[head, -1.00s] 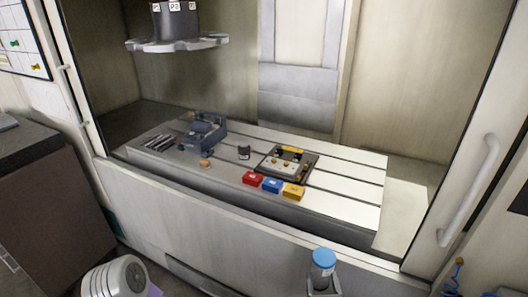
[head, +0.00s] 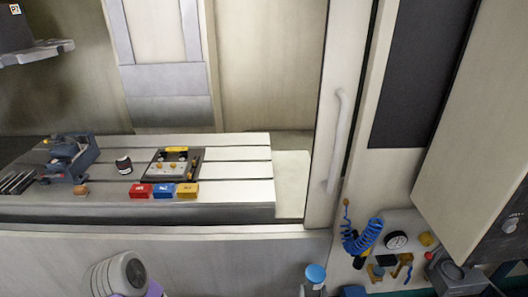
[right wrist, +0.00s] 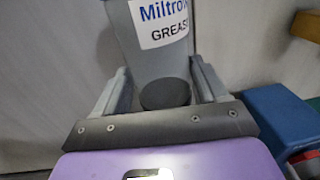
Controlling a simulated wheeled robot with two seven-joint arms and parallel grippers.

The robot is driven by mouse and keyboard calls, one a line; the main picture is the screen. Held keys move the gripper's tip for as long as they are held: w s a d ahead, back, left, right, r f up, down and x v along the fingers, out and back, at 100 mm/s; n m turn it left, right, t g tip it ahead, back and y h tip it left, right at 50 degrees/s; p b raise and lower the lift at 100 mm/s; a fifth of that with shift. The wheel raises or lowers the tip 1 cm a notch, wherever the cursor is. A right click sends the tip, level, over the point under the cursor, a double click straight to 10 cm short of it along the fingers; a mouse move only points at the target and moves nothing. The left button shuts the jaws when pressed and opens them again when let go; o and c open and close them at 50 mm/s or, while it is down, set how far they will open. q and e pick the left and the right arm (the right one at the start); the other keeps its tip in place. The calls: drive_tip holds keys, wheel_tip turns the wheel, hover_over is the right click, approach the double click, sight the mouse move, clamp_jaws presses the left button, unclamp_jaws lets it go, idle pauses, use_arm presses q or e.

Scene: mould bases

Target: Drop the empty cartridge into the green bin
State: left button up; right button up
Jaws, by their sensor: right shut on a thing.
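The cartridge (head: 316,274) has a blue cap and a grey body, and stands upright at the bottom of the head view. My right gripper (head: 313,291) is shut on it. In the right wrist view the grey cartridge (right wrist: 157,55), labelled "Miltro… GREASE", sits between the two fingers (right wrist: 160,92), its dark round end towards the camera. My left gripper is out of view.
The machine table (head: 240,170) holds red (head: 140,190), blue (head: 164,190) and yellow (head: 187,190) boxes and a vise (head: 70,160). Right of the door handle (head: 338,140) are a coiled blue hose (head: 362,237) and a gauge (head: 396,240). A blue container (right wrist: 285,115) stands right in the wrist view.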

drive_tip(key=s+a+f+n+y+b, duration=0.1)
drive_tip(key=s+f+n+y+b, duration=0.1)
drive_tip(key=f, duration=1.2)
drive_tip(key=s+a+f+n+y+b, duration=0.2)
drive_tip(key=s+f+y+b, duration=0.1)
drive_tip(key=f, duration=1.1)
drive_tip(key=shift+s+f+g+y+b, duration=0.25)
drive_tip(key=shift+g+y+b, duration=0.15)
drive_tip(key=shift+y+b, duration=0.35)
drive_tip(key=o, duration=1.1)
drive_tip(key=shift+o, duration=0.2)
drive_tip(key=shift+s+d, duration=0.1)
drive_tip(key=shift+s, duration=0.05)
